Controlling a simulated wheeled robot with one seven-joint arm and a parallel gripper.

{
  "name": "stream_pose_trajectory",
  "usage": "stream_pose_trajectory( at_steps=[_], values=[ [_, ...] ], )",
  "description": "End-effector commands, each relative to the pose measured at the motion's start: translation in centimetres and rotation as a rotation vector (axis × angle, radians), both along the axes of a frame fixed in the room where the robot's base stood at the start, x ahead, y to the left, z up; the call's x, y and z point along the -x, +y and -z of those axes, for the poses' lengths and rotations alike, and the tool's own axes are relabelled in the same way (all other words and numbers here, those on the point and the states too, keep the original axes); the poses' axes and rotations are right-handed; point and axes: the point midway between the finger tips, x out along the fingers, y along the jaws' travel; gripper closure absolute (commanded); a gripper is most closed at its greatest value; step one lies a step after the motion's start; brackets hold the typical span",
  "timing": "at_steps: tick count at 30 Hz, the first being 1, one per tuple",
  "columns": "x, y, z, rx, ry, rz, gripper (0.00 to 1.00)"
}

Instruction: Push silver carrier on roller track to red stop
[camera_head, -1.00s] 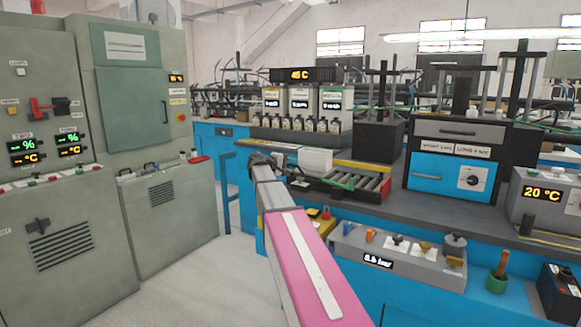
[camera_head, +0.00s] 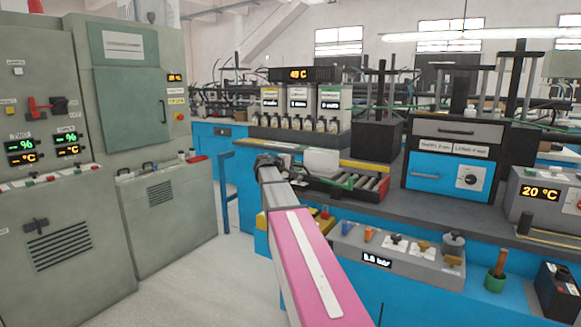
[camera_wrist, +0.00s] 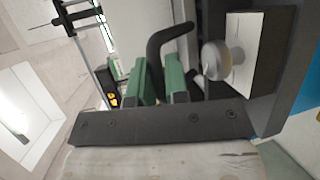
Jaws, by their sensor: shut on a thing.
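The silver carrier (camera_head: 321,161), a pale box, sits on the roller track (camera_head: 343,186) on the bench in the head view. Bare rollers show to its right. The red stop (camera_head: 384,188) is at the track's right end, with a clear gap between it and the carrier. My gripper (camera_head: 275,163) is at the carrier's left side; its fingertips are too small to make out there. In the wrist view, my gripper's green pads (camera_wrist: 162,84) are shut on a black bent handle (camera_wrist: 158,48). Where this handle joins the carrier is not clear.
A yellow rail (camera_head: 366,167) runs behind the track. Bottles (camera_head: 295,124) stand behind it, and a black block (camera_head: 377,140) and a blue-fronted oven (camera_head: 437,172) stand to the right. A grey valve box (camera_head: 400,255) is below the bench front.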

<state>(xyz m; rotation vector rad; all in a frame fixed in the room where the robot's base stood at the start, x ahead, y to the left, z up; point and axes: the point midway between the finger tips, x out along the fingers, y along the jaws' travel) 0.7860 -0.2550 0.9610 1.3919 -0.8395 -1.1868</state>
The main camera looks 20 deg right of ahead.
Motion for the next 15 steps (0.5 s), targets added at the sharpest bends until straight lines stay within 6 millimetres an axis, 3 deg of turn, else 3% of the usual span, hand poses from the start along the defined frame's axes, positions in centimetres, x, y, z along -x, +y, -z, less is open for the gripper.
stream_pose_trajectory(
  at_steps=[3,15],
  values=[
    [3.0,-2.2,-0.2,0.004,-0.004,0.005,1.0],
    [11.1,-8.6,-0.2,0.006,-0.005,0.006,1.0]
  ],
)
